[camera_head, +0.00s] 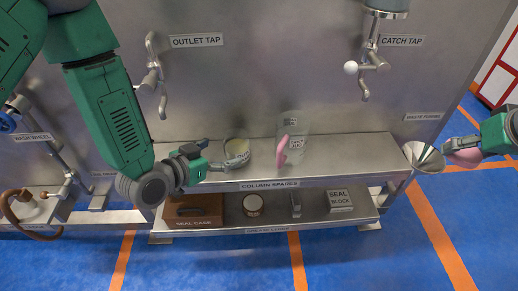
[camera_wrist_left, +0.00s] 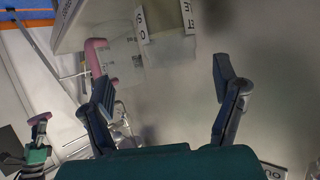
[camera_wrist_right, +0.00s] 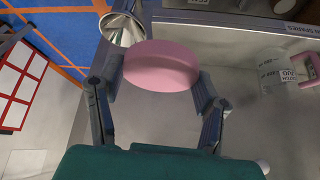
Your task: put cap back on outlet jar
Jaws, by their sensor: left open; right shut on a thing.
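The outlet jar (camera_head: 237,150), clear with pale yellowish contents and a label, stands on the upper shelf. In the left wrist view the jar (camera_wrist_left: 168,45) is ahead, roughly between the fingertips. No lid shows on it. My left gripper (camera_head: 210,157) is open beside the jar's left side, its fingers (camera_wrist_left: 162,82) wide apart; contact cannot be told. My right gripper (camera_wrist_right: 160,85) is shut on a pink round cap (camera_wrist_right: 160,66), held by its sides. In the head view the pink cap (camera_head: 463,157) is at the far right, above or beside the funnel.
A clear catch jug (camera_head: 292,135) with a pink handle stands right of the jar. A metal waste funnel (camera_head: 424,158) is at the shelf's right end. The catch tap (camera_head: 370,63) and outlet tap (camera_head: 155,80) project from the panel. The upper shelf (camera_head: 350,150) is bare right of the jug.

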